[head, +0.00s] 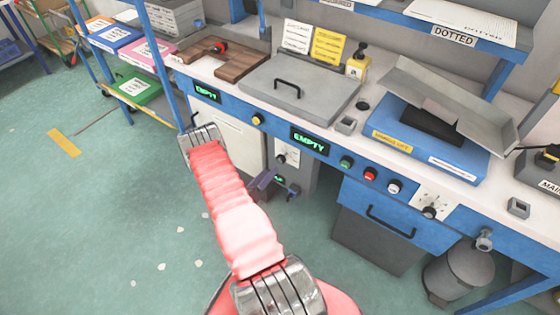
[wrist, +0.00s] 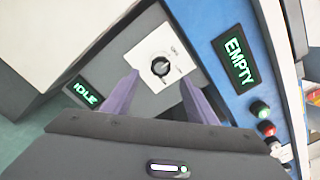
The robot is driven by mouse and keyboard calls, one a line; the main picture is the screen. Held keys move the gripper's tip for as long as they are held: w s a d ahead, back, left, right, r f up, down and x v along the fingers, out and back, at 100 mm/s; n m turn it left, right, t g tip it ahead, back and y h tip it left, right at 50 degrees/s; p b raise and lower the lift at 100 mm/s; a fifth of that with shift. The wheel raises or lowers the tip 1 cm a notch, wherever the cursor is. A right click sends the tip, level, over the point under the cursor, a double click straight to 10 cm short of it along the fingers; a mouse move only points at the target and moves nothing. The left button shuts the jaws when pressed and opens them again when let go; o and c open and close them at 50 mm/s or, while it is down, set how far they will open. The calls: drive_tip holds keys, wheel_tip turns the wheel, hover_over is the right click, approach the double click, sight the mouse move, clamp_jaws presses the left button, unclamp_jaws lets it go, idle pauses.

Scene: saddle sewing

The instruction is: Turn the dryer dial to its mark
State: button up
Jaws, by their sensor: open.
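A black dial knob (wrist: 160,67) with a pale pointer line sits on a white square plate with small lettering, which is too small to read. The plate is on a grey panel beside a green IDLE display (wrist: 86,93). The same dial shows in the head view (head: 282,158), below the EMPTY display. My gripper (wrist: 159,82) has its two purple fingers open and empty, pointing toward the knob with the knob between and beyond the tips. My gripper also shows in the head view (head: 277,188), just below and in front of the dial. I cannot tell any contact.
A second dial (head: 430,211) is on the blue bench front at right. Green, red and white buttons (head: 370,174) line the bench edge. A grey bin (head: 459,277) stands at lower right. A grey lidded press (head: 300,88) is on the bench.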

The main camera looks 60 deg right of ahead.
sight(280, 161)
drive_tip(key=d, duration=0.3)
drive_tip(key=s+d, duration=0.1)
drive_tip(key=d, duration=0.5)
drive_tip(key=shift+s+d, duration=0.3)
drive_tip(key=shift+c, duration=0.6)
drive_tip(key=shift+a, duration=0.1)
drive_tip(key=c, duration=0.9)
